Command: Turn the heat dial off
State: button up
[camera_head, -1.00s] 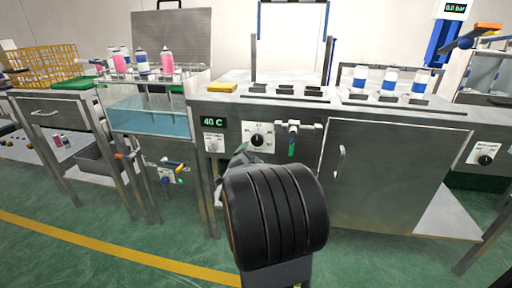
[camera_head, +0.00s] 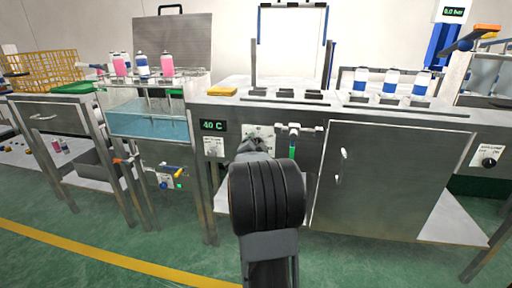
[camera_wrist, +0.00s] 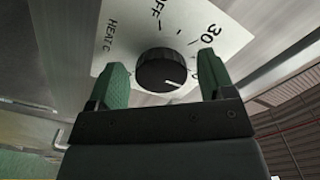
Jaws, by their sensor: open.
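The heat dial is a black knob (camera_wrist: 162,70) with a white pointer line, on a white plate (camera_wrist: 222,45) marked HEAT C, OFF and 30. In the wrist view the pointer aims to the lower right, away from OFF. My gripper (camera_wrist: 160,82) is open, with one green finger on each side of the knob; I cannot tell whether they touch it. In the head view my gripper (camera_head: 254,146) covers the knob, and only part of its plate (camera_head: 262,131) shows. The display (camera_head: 212,125) beside it reads 40 C.
A water tank (camera_head: 150,124) with cans above stands to the left. A steel cabinet door (camera_head: 385,175) is to the right. A yellow sponge-like block (camera_head: 222,91) lies on the bench top.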

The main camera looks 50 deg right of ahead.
jog(key=c, duration=0.9)
jog(key=shift+n, duration=0.3)
jog(key=shift+s+d+r+n+p, duration=0.1)
jog(key=shift+n+p, duration=1.75)
jog(key=shift+n, duration=2)
jog(key=shift+s+d+f+n+p, duration=0.1)
jog(key=shift+n+p, duration=1.7)
jog(key=shift+n, duration=2)
jog(key=shift+s+d+r+n+p, duration=0.1)
jog(key=shift+n+p, duration=1.75)
jog(key=shift+n, duration=2)
